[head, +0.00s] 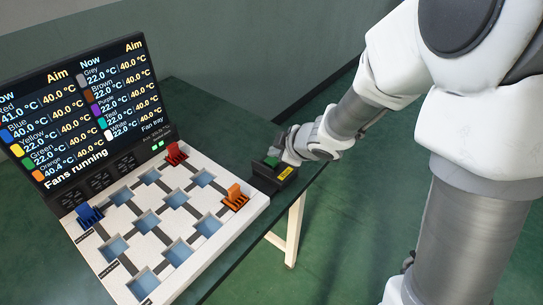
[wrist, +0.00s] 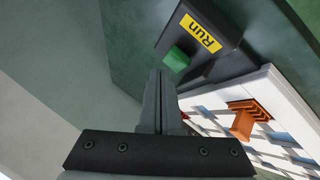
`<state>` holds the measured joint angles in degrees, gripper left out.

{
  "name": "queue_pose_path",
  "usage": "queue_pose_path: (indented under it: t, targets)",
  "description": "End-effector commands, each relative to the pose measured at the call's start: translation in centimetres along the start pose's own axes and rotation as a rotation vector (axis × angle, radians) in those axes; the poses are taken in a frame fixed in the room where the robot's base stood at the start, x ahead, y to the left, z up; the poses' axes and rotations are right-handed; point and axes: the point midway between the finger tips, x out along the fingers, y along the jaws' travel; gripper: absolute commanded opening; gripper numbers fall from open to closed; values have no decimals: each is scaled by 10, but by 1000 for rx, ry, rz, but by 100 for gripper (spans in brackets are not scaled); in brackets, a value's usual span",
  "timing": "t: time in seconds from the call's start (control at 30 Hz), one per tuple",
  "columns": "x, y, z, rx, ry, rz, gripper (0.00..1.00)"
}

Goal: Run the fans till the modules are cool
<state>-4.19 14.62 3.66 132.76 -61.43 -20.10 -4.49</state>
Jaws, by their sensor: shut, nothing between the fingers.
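The screen (head: 82,112) reads "Fans running". It lists Red at 41.0 °C, Blue at 40.0 °C and Orange at 40.4 °C, each with aim 40.0 °C. The red module (head: 176,153), blue module (head: 89,215) and orange module (head: 235,198) stand in the white fan tray (head: 250,208). The orange module also shows in the wrist view (wrist: 243,123). A dark box with a yellow "Run" label (wrist: 201,33) carries a green button (wrist: 176,59). My gripper (wrist: 160,76) is shut and empty, its fingertips close by the button; I cannot tell whether they touch.
The tray and Run box (head: 275,172) sit on a green table (head: 215,122), the box near its right edge. Other tray pockets are empty. Dark fan grilles (head: 100,181) line the screen's base. Open floor lies right of the table.

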Motion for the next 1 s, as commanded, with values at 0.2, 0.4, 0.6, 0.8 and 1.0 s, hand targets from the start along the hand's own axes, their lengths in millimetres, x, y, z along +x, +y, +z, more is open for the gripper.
queue_pose_path:
  t: [0.2, 0.4, 0.6, 0.8, 1.0]
  targets:
    - [-1, 1, -1, 0, 0, 0, 0]
    - [-3, 2, -2, 0, 0, 0, 0]
    - [-16, 11, -11, 1, 0, 0, 0]
    - [-29, 22, -21, 2, 0, 1, 0]
    - [-37, 27, -27, 1, 0, 0, 0]
